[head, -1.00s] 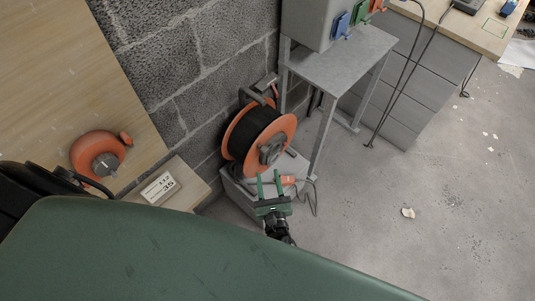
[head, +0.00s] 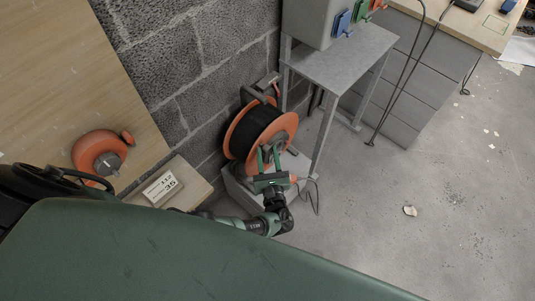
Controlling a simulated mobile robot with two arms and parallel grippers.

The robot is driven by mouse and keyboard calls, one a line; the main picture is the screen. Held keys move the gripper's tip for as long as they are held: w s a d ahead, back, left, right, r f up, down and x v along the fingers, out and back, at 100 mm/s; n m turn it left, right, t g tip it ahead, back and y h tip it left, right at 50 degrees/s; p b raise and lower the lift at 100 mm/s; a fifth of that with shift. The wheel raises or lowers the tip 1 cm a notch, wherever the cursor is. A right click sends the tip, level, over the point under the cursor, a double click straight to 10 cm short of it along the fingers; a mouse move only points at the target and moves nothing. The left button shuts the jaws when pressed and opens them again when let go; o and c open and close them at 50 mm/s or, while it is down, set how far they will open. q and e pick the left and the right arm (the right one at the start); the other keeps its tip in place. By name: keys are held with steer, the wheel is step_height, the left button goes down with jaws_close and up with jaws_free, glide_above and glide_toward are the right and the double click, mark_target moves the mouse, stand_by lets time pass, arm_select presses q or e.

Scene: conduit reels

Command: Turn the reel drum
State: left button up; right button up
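The large reel drum (head: 250,130), with black cable wound between orange flanges, stands on a grey block (head: 234,192) against the wall. My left gripper (head: 269,152) is in front of the drum's near orange flange. Its two green fingers are apart, one to each side of the dark hub area, and they cover part of it. I cannot tell whether they touch the drum. The orange plug (head: 293,178) on the cable end shows just right of the gripper. My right gripper is not in view.
A grey metal stand (head: 345,58) with a box and coloured sockets is close right of the reel. The floor at right is mostly clear.

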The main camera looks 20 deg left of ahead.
arm_select(q)
jaws_close()
stand_by(1.2)
